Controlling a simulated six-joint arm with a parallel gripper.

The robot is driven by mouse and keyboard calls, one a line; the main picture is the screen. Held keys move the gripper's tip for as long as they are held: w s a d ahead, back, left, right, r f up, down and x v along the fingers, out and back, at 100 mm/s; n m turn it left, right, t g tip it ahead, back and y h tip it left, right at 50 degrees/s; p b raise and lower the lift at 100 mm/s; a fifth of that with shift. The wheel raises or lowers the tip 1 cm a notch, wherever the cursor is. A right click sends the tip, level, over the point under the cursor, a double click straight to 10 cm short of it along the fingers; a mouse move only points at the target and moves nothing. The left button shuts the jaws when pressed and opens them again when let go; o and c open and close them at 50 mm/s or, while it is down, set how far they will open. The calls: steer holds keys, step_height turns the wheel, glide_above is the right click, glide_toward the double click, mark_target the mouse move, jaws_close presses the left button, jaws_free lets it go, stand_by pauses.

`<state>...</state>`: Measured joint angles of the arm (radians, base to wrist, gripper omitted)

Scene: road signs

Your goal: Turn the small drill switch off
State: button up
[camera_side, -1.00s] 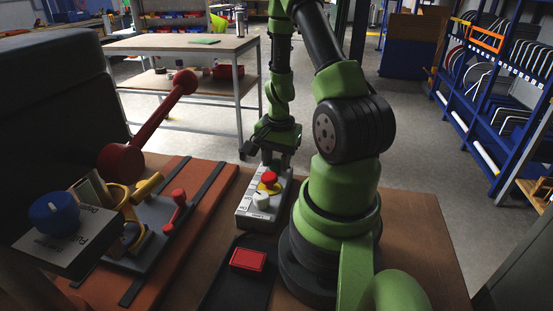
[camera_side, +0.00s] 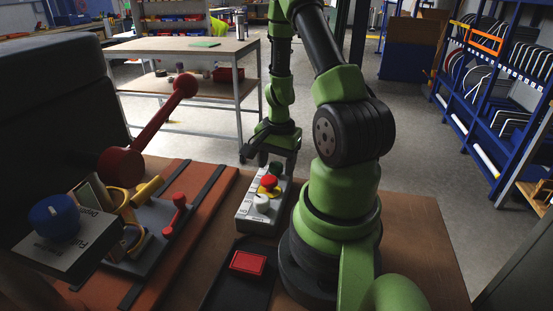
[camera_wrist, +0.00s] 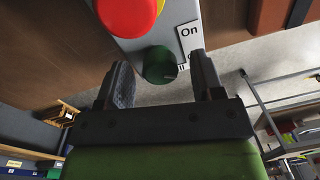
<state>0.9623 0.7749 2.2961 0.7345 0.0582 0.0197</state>
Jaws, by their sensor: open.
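A grey switch box (camera_side: 245,222) stands on the table, left of my arm's base. It carries a white knob (camera_side: 262,203) at its near end, a red mushroom button (camera_side: 269,182) on a yellow base, and a dark green knob (camera_side: 276,168) at its far end. My gripper (camera_side: 270,156) is open at the far end of the box. In the wrist view the green knob (camera_wrist: 159,65) shows between the two fingers of my gripper (camera_wrist: 162,80), with a gap on each side. A label beside it reads "On"; the lettering below is partly hidden. The red button (camera_wrist: 128,14) shows above.
A black tray with a red block (camera_side: 248,262) lies in front of the box. An orange board (camera_side: 185,245) at left carries a red-handled lever device and a blue knob (camera_side: 54,216). A red lever (camera_side: 150,130) rises behind. A workbench (camera_side: 185,46) stands beyond the table.

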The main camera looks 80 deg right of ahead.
mark_target(276, 165)
steer(key=shift+r, duration=0.15)
step_height(276, 165, up, 10)
stand_by(0.7)
stand_by(0.4)
steer(key=w+a+r+n+t+h, duration=0.2)
steer(key=w+a+r+n+t, duration=0.55)
steer(key=r, duration=0.75)
steer(key=s+a+n+y, duration=0.2)
steer(key=s+a+n, duration=0.1)
steer(key=a, duration=0.4)
steer(key=s+a+n+y, duration=0.2)
steer(key=s+a+n, duration=0.2)
steer(key=a, duration=0.3)
steer(key=shift+s+a+r+n+g, duration=0.2)
steer(key=shift+a+r+n+g, duration=0.2)
steer(key=shift+n, duration=0.35)
